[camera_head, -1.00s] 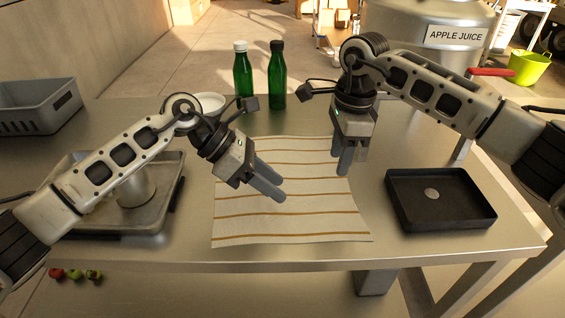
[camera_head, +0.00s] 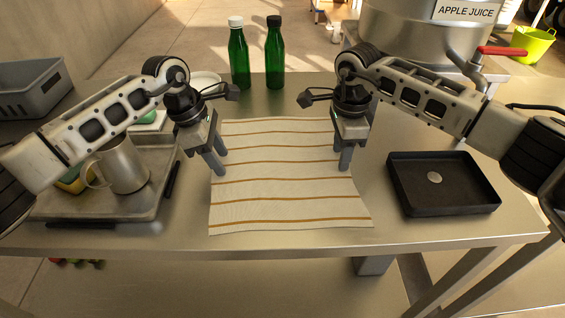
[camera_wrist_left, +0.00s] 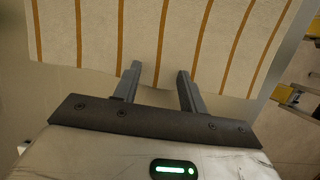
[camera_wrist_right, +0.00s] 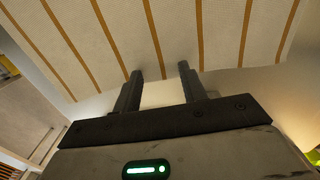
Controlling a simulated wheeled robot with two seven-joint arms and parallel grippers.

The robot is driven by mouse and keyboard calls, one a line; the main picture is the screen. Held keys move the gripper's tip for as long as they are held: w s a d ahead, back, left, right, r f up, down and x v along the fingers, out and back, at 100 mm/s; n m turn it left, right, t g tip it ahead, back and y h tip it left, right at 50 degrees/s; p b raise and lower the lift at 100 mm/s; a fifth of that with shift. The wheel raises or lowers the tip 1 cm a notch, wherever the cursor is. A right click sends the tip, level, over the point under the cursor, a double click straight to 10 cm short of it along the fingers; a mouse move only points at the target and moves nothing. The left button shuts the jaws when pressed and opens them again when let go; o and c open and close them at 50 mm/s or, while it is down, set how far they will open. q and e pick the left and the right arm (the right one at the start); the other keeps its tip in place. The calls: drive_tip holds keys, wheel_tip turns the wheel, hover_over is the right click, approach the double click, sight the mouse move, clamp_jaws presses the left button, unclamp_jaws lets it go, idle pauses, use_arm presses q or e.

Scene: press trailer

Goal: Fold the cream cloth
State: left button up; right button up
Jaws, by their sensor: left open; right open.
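The cream cloth (camera_head: 280,190) with brown stripes lies spread flat on the metal table in the head view. My left gripper (camera_head: 220,172) is open at the cloth's left edge. In the left wrist view the cloth (camera_wrist_left: 200,40) reaches between the open fingers (camera_wrist_left: 160,85). My right gripper (camera_head: 346,162) is open at the cloth's right edge. In the right wrist view the cloth's edge (camera_wrist_right: 170,40) passes by the open fingers (camera_wrist_right: 160,85). I cannot tell whether the fingers touch the cloth.
A black tray (camera_head: 470,206) with a small round disc stands right of the cloth. A metal tray (camera_head: 140,205) with a metal mug (camera_head: 125,168) is at the left. Two green bottles (camera_head: 239,60) (camera_head: 275,60) stand behind. A grey crate (camera_head: 30,90) is at the far left.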

use_arm(q)
drive_tip(key=shift+f, duration=0.1)
use_arm(e)
drive_tip(key=shift+f, duration=0.15)
use_arm(q)
drive_tip(key=shift+f+b, duration=0.25)
drive_tip(key=shift+b, duration=0.05)
use_arm(e)
drive_tip(key=shift+f, duration=0.2)
use_arm(q)
drive_tip(key=shift+r, duration=0.15)
drive_tip(key=shift+c, duration=1.4)
use_arm(e)
drive_tip(key=shift+r, duration=0.15)
drive_tip(key=shift+c, duration=1.4)
use_arm(q)
clamp_jaws()
use_arm(e)
clamp_jaws()
